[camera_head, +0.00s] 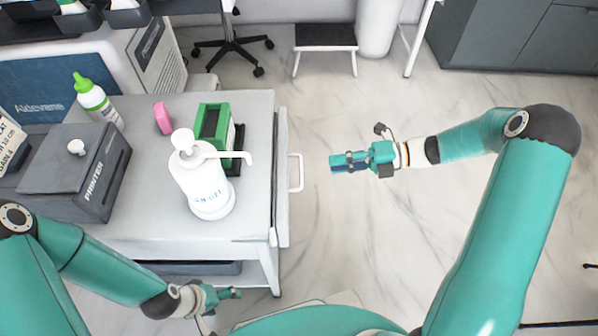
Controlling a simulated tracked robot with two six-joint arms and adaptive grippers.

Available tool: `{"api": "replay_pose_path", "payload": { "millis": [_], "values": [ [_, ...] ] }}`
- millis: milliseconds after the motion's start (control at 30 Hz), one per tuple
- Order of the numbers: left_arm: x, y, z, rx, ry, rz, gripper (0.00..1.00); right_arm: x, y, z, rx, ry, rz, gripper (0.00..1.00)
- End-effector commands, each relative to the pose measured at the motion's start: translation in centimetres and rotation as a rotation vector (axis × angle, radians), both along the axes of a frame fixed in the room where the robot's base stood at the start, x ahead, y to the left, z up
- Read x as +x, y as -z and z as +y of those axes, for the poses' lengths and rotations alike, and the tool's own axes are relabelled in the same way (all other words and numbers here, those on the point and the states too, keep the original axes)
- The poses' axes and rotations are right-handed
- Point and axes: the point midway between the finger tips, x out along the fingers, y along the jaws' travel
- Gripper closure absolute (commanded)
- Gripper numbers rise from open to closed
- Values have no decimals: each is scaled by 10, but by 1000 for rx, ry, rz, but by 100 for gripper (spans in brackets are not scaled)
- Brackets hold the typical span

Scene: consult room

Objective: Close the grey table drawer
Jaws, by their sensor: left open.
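The grey table (256,112) stands at the left. Its drawer front (282,205) is on the table's right side, with a white bar handle (299,172) facing right. The drawer front sits close to the table edge; from above I cannot tell exactly how far out it is. My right gripper (333,164) is right of the handle, pointing left at it, apart from it by a small gap; its fingers overlap in this view and I cannot see their opening. My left gripper (236,294) is open and low, in front of the table's near right corner, away from the handle.
On the table are a white pump bottle (204,188), a green box (210,124), a pink item (162,118), a green-capped bottle (96,102) and a dark printer box (72,170). A step stool (326,38) and chair base (233,45) stand behind. The floor right of the drawer is clear.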

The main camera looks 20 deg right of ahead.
Motion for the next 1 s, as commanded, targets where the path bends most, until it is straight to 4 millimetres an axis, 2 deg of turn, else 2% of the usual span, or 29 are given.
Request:
{"api": "replay_pose_path", "payload": {
  "millis": [33, 200, 400, 600, 900, 1000],
  "values": [
    [0, 7, 0, 0, 0, 0, 24, 2, 6, 12, 0, -5, 0, 79],
    [0, 19, 0, 0, 0, 0, 24, 12, 14, 47, -1, -6, -2, 79],
    [0, 29, 0, 0, 0, 1, 24, 21, 19, 77, -1, -4, -1, 79],
    [0, 33, 0, 0, 0, 0, 24, 26, 21, 90, -1, -1, -1, 79],
    [0, 32, 0, 0, 0, 0, 24, 26, 21, 92, -1, -2, -1, 79],
    [0, 33, 0, 0, 0, 0, 24, 26, 21, 92, -2, -2, -1, 94]
  ]
}}
